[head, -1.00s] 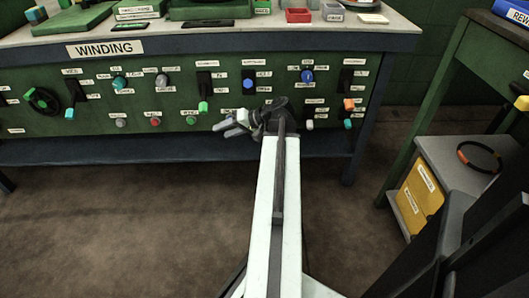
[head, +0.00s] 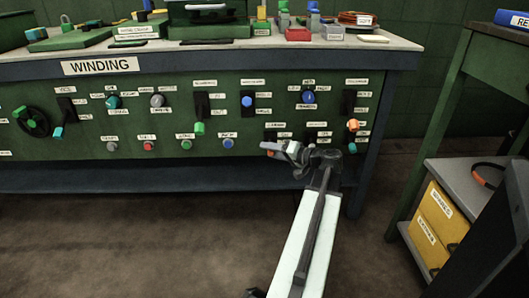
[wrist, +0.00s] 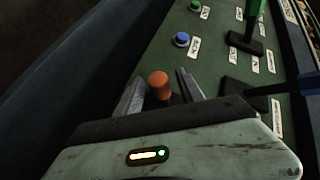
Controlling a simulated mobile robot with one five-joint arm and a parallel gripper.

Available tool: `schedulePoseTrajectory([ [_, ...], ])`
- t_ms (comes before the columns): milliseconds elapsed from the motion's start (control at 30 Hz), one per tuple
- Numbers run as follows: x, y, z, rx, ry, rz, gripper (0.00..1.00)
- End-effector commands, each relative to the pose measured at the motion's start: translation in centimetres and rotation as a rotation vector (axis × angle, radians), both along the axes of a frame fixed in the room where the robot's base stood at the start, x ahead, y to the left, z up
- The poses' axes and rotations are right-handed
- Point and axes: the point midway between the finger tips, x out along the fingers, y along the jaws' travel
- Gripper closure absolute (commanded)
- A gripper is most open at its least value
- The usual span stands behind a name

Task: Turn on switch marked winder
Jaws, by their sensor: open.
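The green panel of the desk marked WINDING (head: 103,65) carries labelled switches, knobs and buttons. Their labels are too small to read, so I cannot tell which is marked winder. My gripper (head: 274,148) is open at the panel's lower row, right of a blue button (head: 228,143). In the wrist view, an orange knob (wrist: 158,84) stands between the open fingers of my gripper (wrist: 160,78), with a visible gap to the right finger. The blue button (wrist: 181,39) and a green button (wrist: 195,6) lie beyond. The gripper mostly hides the orange knob in the head view.
Lever switches with green (head: 200,128), blue (head: 246,101) and orange (head: 353,125) handles sit around the gripper. A black handwheel (head: 32,122) is far left. A shelf with yellow boxes (head: 438,215) stands right. Brown floor lies in front.

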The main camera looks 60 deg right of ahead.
Motion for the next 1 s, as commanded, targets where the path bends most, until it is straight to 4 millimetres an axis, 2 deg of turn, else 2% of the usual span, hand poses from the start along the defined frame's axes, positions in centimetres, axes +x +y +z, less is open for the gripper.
schedulePoseTrajectory([
  [33,1.0,-0.1,-0.4,-0.001,0.000,0.002,0.55],
  [200,2.6,-0.1,-0.6,0.000,0.001,0.001,0.55],
  [467,2.8,0.0,-0.6,0.000,0.001,0.001,0.55],
  [633,2.8,0.0,-0.6,0.000,0.001,0.001,0.99],
  [1000,2.8,0.1,-0.1,0.035,0.025,0.002,1.00],
])
